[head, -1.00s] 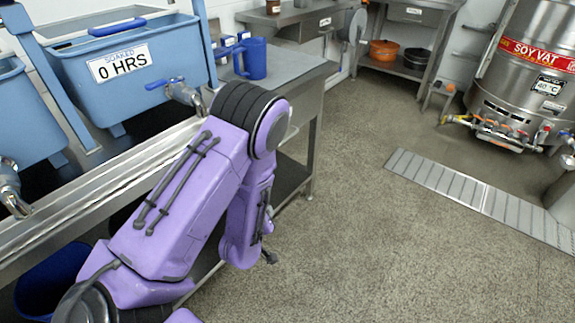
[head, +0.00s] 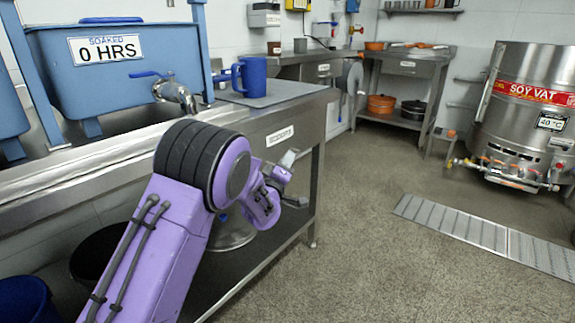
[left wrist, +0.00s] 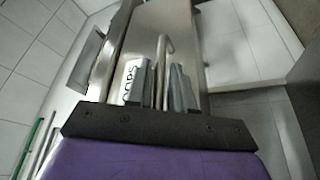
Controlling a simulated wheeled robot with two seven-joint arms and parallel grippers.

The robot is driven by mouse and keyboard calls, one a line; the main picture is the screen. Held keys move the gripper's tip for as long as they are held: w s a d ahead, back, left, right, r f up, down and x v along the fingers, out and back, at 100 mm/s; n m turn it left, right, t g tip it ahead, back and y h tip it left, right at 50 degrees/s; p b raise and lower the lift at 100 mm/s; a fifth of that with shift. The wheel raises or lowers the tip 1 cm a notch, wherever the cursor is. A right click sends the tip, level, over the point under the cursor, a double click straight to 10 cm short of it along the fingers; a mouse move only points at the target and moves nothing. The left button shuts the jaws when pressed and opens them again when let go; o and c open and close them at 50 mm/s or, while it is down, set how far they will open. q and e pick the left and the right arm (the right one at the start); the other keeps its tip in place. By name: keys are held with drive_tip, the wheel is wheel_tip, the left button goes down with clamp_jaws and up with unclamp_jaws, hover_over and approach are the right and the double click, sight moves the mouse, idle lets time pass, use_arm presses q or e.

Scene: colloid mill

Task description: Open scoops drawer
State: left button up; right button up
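The scoops drawer front (head: 300,124) is in the steel table under the blue mug, with a white label on it. The left wrist view shows the drawer front (left wrist: 142,50) close up, its label partly hidden by a finger, with "OOPS" readable. A thin bar handle (left wrist: 163,60) stands out from it. My left gripper (head: 292,181) is just below and right of the label, fingers spread. In the left wrist view my left gripper (left wrist: 163,88) has its fingers on either side of the bar's near end; contact cannot be told. The drawer looks shut. My right gripper is out of view.
A blue mug (head: 250,77) stands on the tabletop above the drawer. A blue soaking tub (head: 130,60) with a tap (head: 175,93) is at left. A lower shelf (head: 262,262) lies under the table. The floor at right is clear up to a drain grate (head: 480,232).

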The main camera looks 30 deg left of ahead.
use_arm(q)
drive_tip(key=shift+w+a, duration=0.1)
drive_tip(key=shift+w, duration=0.3)
drive_tip(key=shift+r, duration=0.1)
clamp_jaws()
